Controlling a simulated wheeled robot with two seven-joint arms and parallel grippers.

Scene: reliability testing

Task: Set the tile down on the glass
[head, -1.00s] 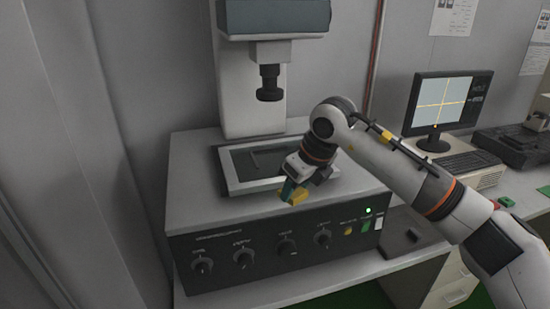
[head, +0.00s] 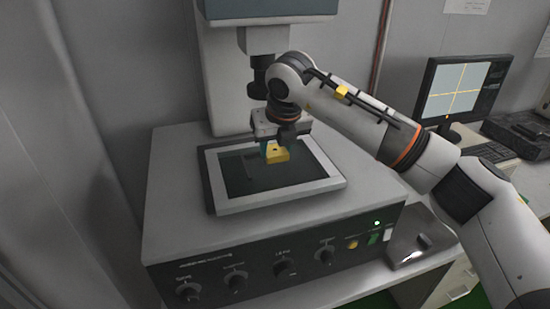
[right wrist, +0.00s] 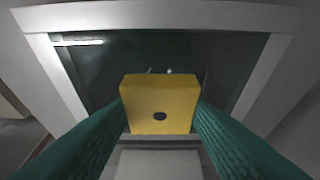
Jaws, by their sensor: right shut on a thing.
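The yellow tile (head: 278,154) is held in my right gripper (head: 275,150) in the head view. In the right wrist view the tile (right wrist: 159,103), with a dark oval mark on its face, sits between the two green fingers. The glass (head: 240,176) is a dark pane in a pale frame on top of the machine. The tile appears over the glass; whether it touches cannot be told. The glass also fills the back of the right wrist view (right wrist: 120,60). My left gripper is not in view.
The machine's upright column and dark lens (head: 262,76) stand close behind my right gripper. The machine's front panel (head: 270,262) carries several knobs. A monitor (head: 462,90) stands at the right.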

